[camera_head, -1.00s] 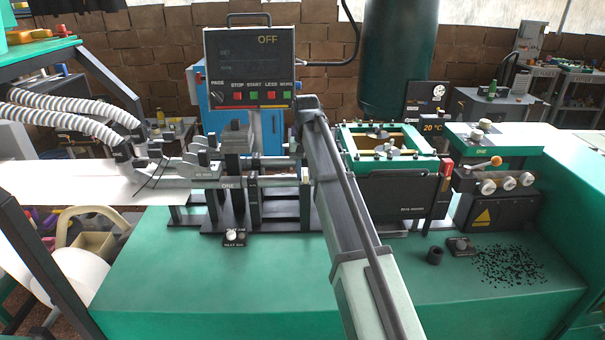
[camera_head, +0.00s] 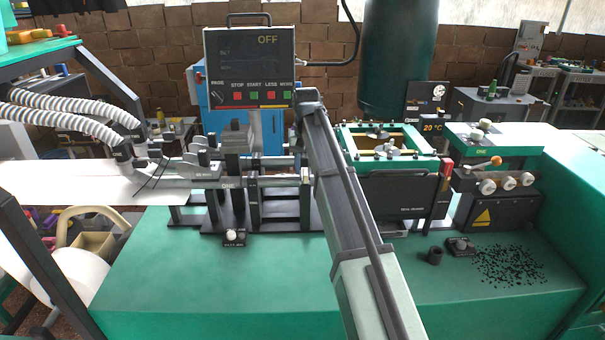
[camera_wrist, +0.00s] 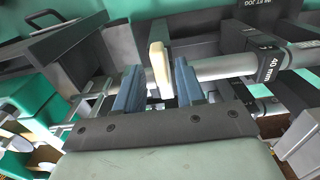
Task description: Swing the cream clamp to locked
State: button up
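The cream clamp (camera_wrist: 159,68) shows in the wrist view as a short upright cream bar in front of a grey horizontal rod (camera_wrist: 215,68). My gripper (camera_wrist: 158,84) has two blue fingers, one on each side of the clamp. The fingers stand apart, with a narrow gap to the clamp on each side, so it looks open around the clamp and not closed on it. In the head view my arm crosses the middle of the machine, and I cannot make out the fingers there.
A dark collar marked 40 mm (camera_wrist: 268,66) sits on the rod to the right. In the head view a control panel reading OFF (camera_head: 250,67) stands above the rods. A green-framed box (camera_head: 390,147) is right of my arm.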

aim_at(305, 171)
jog(key=shift+r, duration=2.45)
